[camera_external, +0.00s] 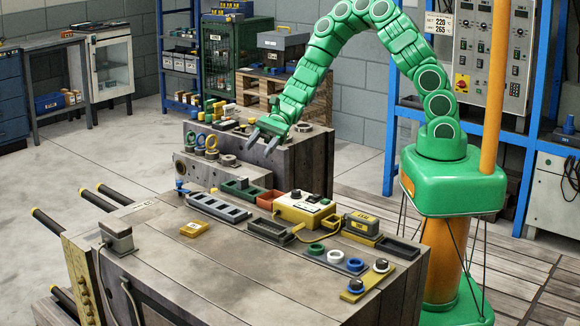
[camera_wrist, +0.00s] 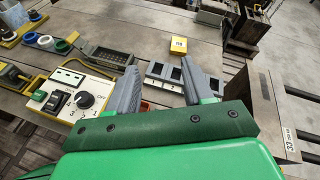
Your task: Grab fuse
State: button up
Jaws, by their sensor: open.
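My gripper (camera_external: 266,130) is open and empty, raised near the rear block, behind the front worktop. In the wrist view its two grey fingers (camera_wrist: 160,68) stand apart, with a grey slotted tray (camera_wrist: 163,72) seen between them. That tray (camera_external: 218,207) lies on the worktop behind the yellow block.
A cream control box (camera_external: 305,208) with a knob and switch stands right of the slotted tray. A dark open tray (camera_external: 269,230), coloured rings (camera_external: 335,256) and a yellow-black block (camera_external: 361,222) lie near it. The worktop's front middle is clear.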

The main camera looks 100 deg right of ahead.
aim_at(242, 178)
jog(key=d+f+m+h, duration=0.1)
jog(key=d+f+m, duration=0.1)
jog(key=f, duration=0.1)
jog(key=w+d+f+m+t+h, duration=0.1)
jog(key=d+f+m, duration=0.1)
jog(key=d+f, duration=0.1)
jog(key=d+f+m+t, duration=0.1)
jog(key=d+f+m, duration=0.1)
jog(key=d+f, duration=0.1)
jog(key=shift+w+d+f+h, duration=0.1)
jog(key=shift+w+f+h, duration=0.3)
jog(key=shift+f, duration=0.2)
jog(key=shift+r+x, duration=0.1)
jog(key=shift+x, duration=1.8)
jog(key=shift+r+x, duration=0.15)
jog(key=shift+x, duration=1.8)
grip_shut()
jog(key=shift+r, duration=0.1)
